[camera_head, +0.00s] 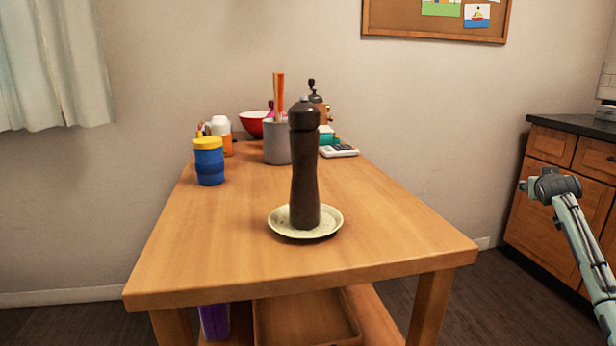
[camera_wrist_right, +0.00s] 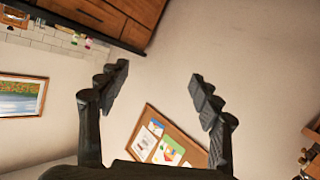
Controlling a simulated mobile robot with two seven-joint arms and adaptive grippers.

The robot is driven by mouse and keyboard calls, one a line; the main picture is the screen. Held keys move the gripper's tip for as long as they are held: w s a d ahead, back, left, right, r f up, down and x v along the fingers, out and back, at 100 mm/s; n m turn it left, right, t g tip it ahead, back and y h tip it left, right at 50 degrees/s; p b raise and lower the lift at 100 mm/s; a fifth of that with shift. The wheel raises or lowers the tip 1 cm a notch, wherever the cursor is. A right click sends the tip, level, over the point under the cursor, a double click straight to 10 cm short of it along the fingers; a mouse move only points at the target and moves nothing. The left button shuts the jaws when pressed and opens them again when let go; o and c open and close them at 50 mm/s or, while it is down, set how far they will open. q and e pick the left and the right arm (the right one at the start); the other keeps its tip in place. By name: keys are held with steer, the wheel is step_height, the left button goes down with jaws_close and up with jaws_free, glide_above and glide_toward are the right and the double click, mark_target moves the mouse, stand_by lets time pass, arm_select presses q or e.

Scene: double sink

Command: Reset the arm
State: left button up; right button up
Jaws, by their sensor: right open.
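My right gripper (camera_wrist_right: 158,80) is open in the right wrist view. Its two dark fingers stand wide apart with nothing between them. Behind them are a bare wall and a cork board (camera_wrist_right: 180,148), which looks tilted. In the head view, part of my right arm (camera_head: 577,235) is at the right edge, clear of the table (camera_head: 210,245) and apart from it. My left gripper is not in view. A dark brown pepper mill (camera_head: 304,175) stands upright on a small pale plate (camera_head: 280,222) on the table.
A blue cup with a yellow lid (camera_head: 209,163), a grey canister (camera_head: 277,145), a red bowl (camera_head: 252,122) and other small items stand toward the table's back. Wooden cabinets (camera_head: 545,200) are behind my right arm. The table's front left is clear.

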steer(key=s+a+f+g+y, duration=0.25)
steer(key=s+f+g, duration=0.55)
steer(key=f, duration=0.4)
steer(key=s+a+f+n+y, duration=0.1)
steer(key=s+a+f+n, duration=0.1)
steer(key=s+a+f, duration=0.7)
steer(key=s+a+f+n+y, duration=0.15)
steer(key=s+a+f, duration=0.4)
steer(key=f, duration=0.65)
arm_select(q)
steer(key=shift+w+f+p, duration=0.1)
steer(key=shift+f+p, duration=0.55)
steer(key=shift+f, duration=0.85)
arm_select(e)
steer(key=s+a+f, duration=0.3)
steer(key=s+a, duration=0.2)
steer(key=s, duration=0.4)
steer(key=s+a+f+n+y, duration=0.1)
steer(key=s+a+f, duration=0.2)
steer(key=s+a, duration=0.3)
steer(key=s+a+f+n+g+y, duration=0.1)
steer(key=s+a+f, duration=0.2)
steer(key=s, duration=0.9)
steer(key=shift+a+f, duration=0.4)
steer(key=shift+a, duration=1.15)
steer(key=shift+n, duration=0.25)
